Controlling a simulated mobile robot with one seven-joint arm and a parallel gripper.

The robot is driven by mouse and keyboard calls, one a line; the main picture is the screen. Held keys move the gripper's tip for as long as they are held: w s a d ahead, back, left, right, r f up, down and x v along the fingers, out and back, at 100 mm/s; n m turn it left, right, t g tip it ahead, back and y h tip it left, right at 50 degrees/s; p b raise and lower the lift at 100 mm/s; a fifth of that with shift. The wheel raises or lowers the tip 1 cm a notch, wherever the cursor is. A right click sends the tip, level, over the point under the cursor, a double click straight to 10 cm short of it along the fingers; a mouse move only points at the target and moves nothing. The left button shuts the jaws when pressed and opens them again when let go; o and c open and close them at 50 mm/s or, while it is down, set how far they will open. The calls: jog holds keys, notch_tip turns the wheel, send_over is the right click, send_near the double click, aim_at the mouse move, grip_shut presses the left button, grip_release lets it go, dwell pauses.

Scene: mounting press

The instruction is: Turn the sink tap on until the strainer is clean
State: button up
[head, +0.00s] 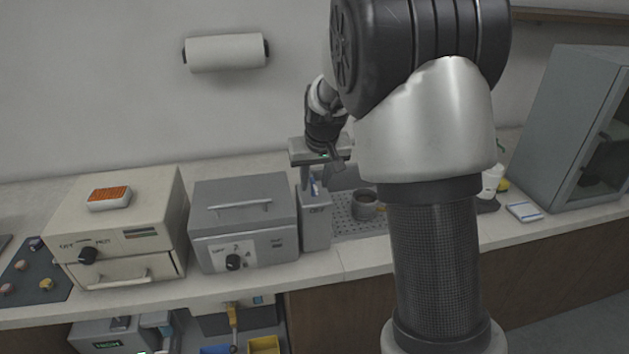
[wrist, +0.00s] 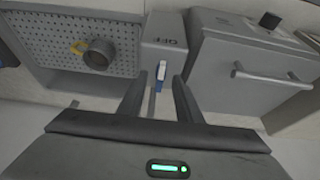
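The tap unit (head: 316,230) is a narrow grey box marked OFF beside the sink basin; it also shows in the wrist view (wrist: 165,40). Its small blue and white lever (wrist: 157,74) stands out from the box. My gripper (wrist: 159,90) is open, with one dark finger on each side of the lever in the wrist view; I cannot tell whether either touches it. In the head view my gripper (head: 318,178) points down over the unit. The strainer (head: 364,206) is a round cup with brown inside, on the perforated sink floor (wrist: 60,40). No water shows.
A cream machine (head: 120,225) stands further left. A grey cabinet (head: 575,130) stands at the right. My arm hides part of the counter right of the sink.

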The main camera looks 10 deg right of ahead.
jog(key=shift+w+f, duration=0.1)
jog(key=shift+f, duration=0.15)
grip_shut()
